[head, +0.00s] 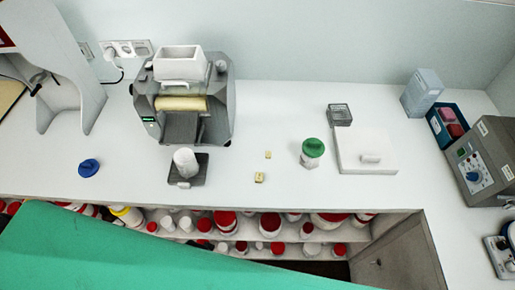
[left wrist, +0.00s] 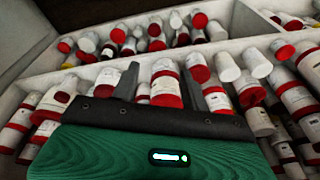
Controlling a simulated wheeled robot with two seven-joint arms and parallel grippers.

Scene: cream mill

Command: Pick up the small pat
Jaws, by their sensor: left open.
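Two pale yellow pats lie on the white counter in the head view. The small pat (head: 268,154) is the farther one, and a larger pat (head: 259,177) lies nearer the front edge. In the left wrist view my left gripper (left wrist: 161,82) has its two dark fingers apart with nothing held between them. It faces shelves of bottles, and no pat shows in that view. The fingers of my left gripper do not show in the head view. My right gripper is in neither view.
A grey mill (head: 183,100) stands behind a white cup (head: 185,162) on a dark scale. A green-lidded jar (head: 312,150) and a white board (head: 366,152) are right of the pats. A blue lid (head: 89,168) lies left. Red-capped bottles (head: 270,225) fill shelves below the counter.

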